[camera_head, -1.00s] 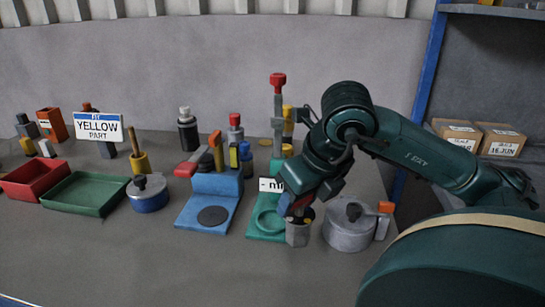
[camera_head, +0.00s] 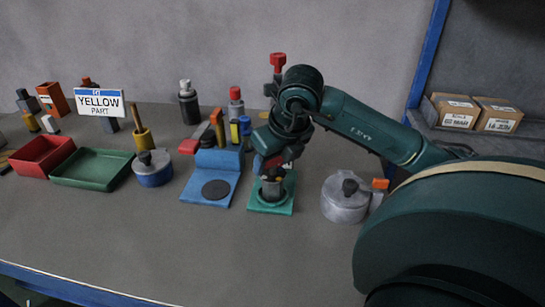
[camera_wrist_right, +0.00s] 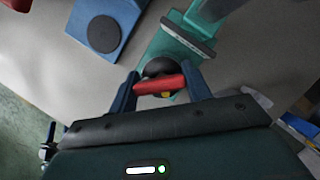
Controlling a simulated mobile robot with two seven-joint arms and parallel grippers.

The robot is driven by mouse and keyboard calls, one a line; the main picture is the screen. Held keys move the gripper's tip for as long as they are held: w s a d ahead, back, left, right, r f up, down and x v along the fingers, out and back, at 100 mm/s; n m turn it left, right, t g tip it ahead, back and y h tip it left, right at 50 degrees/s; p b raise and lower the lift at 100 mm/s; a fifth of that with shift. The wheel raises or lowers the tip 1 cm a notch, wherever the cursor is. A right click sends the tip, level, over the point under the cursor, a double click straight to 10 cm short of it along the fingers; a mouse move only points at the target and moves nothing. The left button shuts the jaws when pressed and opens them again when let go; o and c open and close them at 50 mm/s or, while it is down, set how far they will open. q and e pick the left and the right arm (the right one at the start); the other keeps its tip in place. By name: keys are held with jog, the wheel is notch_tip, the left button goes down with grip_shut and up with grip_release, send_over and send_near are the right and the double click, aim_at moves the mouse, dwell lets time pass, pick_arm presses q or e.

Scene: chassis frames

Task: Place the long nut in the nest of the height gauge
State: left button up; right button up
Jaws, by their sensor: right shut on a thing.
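The height gauge has a green base (camera_head: 284,207) with a post topped by a red knob (camera_head: 278,62). The nest's rim is mostly hidden. My left gripper is out of view.
A blue stand with a dark disc (camera_head: 216,189) is left of the gauge. A grey lidded pot (camera_head: 345,203) with an orange-tipped part is at right. Red (camera_head: 42,170) and green (camera_head: 90,183) trays lie at left. The table front is clear.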

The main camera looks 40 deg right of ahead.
jog(key=o, duration=1.1)
jog(key=shift+f, duration=0.15)
jog(key=shift+c, duration=0.2)
jog(key=o, duration=0.5)
jog(key=shift+c, duration=0.2)
jog(key=shift+r, duration=0.3)
jog(key=p+v, duration=0.1)
jog(key=v, duration=1)
jog(key=shift+s+r, duration=0.25)
jog(key=shift+r, duration=0.1)
jog(key=shift+a, duration=0.1)
